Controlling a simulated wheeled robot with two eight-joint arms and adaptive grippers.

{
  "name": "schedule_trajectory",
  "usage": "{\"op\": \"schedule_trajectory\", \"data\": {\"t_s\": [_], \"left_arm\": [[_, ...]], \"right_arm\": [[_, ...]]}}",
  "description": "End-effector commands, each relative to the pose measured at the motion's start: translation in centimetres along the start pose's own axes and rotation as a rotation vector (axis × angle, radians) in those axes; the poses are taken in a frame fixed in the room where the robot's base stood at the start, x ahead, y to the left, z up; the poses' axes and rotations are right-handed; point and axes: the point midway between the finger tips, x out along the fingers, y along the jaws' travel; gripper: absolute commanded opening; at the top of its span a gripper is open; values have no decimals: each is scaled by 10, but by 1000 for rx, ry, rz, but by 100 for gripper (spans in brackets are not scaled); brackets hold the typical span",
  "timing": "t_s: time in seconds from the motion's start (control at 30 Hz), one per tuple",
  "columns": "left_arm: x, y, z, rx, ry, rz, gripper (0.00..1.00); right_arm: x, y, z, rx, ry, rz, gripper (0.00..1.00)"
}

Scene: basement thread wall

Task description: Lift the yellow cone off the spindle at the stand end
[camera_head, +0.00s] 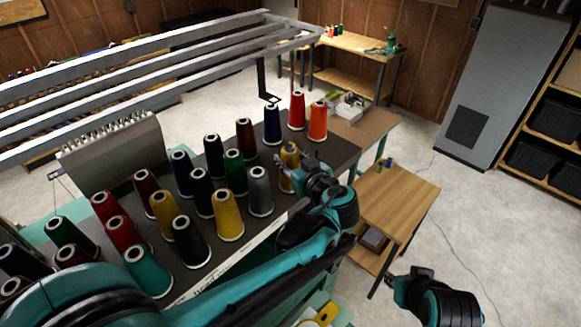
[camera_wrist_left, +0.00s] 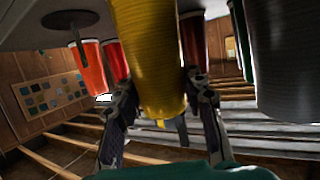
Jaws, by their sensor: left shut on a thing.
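The yellow cone (camera_head: 289,153) is at the right end of the front row on the dark stand (camera_head: 345,150), beside the grey cone (camera_head: 260,190). My left gripper (camera_head: 291,174) is closed around its side. In the left wrist view the yellow cone (camera_wrist_left: 150,50) sits between the two fingers (camera_wrist_left: 158,112) of my left gripper. Its wide end runs past the top edge there, so I cannot tell whether it is still on its spindle. A bare dark disc with a pin (camera_wrist_left: 70,18) shows next to it. My right gripper (camera_head: 398,287) is low at the right, its fingers unclear.
Red (camera_head: 297,112) and orange (camera_head: 318,122) cones stand close behind the yellow one. Several other cones fill the stand to the left. Grey rails (camera_head: 150,60) run above the back left. A low wooden table (camera_head: 398,200) is to the right.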

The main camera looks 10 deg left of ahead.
Motion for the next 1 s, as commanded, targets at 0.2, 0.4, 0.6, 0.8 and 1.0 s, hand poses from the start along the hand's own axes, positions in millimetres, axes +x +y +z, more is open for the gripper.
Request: {"op": "schedule_trajectory", "data": {"t_s": [0.2,0.4,0.6,0.8,1.0], "left_arm": [[-2,0,-7,0,-1,0,7],[-10,0,-32,0,0,0,7],[-20,0,-64,0,0,0,7],[-28,0,-88,0,0,0,7],[-30,0,-96,0,0,0,7]], "right_arm": [[0,0,0,0,0,0,28],[0,0,0,0,0,0,28],[1,0,1,0,0,0,28],[1,0,1,0,0,0,28],[2,0,1,0,0,0,28]]}}
